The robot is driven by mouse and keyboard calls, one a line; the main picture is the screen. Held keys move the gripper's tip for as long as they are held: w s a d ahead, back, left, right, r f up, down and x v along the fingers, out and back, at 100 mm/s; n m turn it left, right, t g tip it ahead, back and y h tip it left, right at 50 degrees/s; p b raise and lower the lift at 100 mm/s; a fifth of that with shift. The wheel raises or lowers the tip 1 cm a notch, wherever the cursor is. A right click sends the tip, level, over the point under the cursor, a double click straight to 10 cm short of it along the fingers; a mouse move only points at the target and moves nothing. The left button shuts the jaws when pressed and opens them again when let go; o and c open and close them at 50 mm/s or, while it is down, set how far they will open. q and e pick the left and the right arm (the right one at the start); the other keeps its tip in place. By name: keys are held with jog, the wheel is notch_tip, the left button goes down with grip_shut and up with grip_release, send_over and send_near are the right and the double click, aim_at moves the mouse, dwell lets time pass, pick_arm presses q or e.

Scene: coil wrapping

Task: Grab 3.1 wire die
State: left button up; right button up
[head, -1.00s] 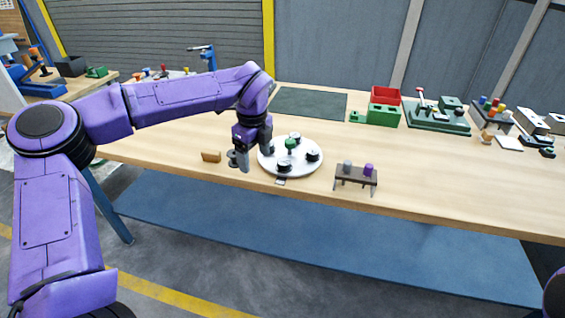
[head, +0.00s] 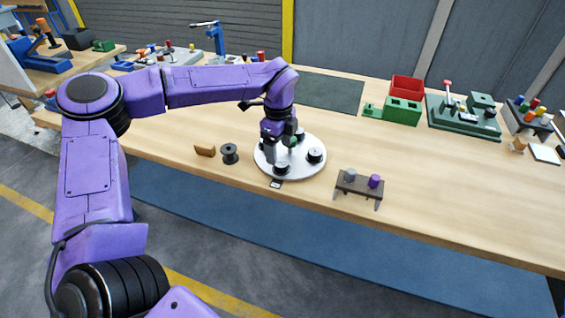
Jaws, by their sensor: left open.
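My left gripper (head: 283,152) is open and points down over the left part of a round white turntable (head: 306,171). Several black cylindrical pieces sit on the turntable, among them one at the right (head: 315,155) and one at the front (head: 282,168). A green knob (head: 293,142) at the middle is partly hidden by my gripper. No size marking is readable, so I cannot tell which piece is the 3.1 wire die. My gripper hides part of the turntable, and contact with any piece cannot be made out. My right gripper is out of view.
A small dark stand (head: 358,187) with grey and purple cylinders is at the right. Red (head: 407,88) and green (head: 402,110) bins stand behind. The table between stand and bins is clear.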

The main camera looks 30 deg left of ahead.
aim_at(282, 163)
pick_arm(q)
jog(key=f, duration=0.1)
jog(key=f+p, duration=0.1)
jog(key=f, duration=0.2)
jog(key=shift+w+d+f+p, duration=0.1)
jog(key=shift+d+f+p, duration=0.15)
jog(key=shift+d+p, duration=0.1)
jog(key=shift+f, duration=0.3)
jog(key=c, duration=1.3)
